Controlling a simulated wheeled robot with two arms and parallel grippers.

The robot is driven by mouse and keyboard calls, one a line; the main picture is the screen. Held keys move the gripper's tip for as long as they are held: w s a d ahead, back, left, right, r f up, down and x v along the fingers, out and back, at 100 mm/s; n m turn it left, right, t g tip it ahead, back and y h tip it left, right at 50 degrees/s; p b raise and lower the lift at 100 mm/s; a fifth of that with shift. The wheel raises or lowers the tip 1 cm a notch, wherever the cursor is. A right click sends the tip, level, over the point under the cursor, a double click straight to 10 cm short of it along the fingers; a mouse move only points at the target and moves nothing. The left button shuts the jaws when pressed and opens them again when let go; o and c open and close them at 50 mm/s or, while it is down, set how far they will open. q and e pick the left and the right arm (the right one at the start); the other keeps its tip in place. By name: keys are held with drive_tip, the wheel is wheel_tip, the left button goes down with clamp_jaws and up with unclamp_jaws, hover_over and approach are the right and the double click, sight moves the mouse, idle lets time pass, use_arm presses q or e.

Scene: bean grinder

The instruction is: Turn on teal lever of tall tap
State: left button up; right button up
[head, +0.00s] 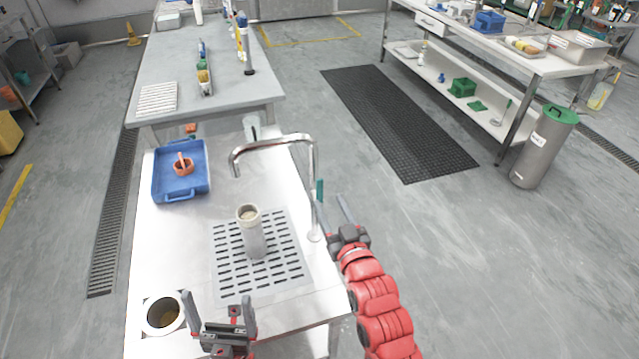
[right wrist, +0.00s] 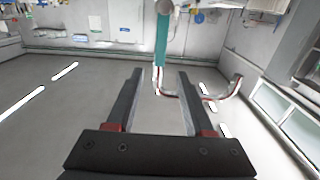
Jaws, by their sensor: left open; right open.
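The tall chrome tap (head: 312,180) rises from the right edge of the metal counter, its spout bent left over the drain grate. Its teal lever (head: 320,190) sticks out on the right side of the post. My right gripper (head: 334,208) is open beside the post, close to the lever. In the right wrist view the teal lever (right wrist: 162,45) shows beyond and between the open fingertips (right wrist: 158,75), with the tap's curved pipe (right wrist: 205,97) behind. I cannot tell whether they touch. My left gripper (head: 222,312) is open and empty over the counter's near end.
A grey cylinder (head: 252,235) stands on the slotted drain grate (head: 290,270). A blue tray (head: 160,190) holds an orange mortar with a pestle. The floor right of the counter is open.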

sight(320, 184)
drive_tip(key=p+x, duration=0.2)
drive_tip(key=x, duration=0.6)
drive_tip(key=shift+w+f, duration=0.1)
drive_tip(key=shift+w, duration=0.15)
clamp_jaws()
idle(1.1)
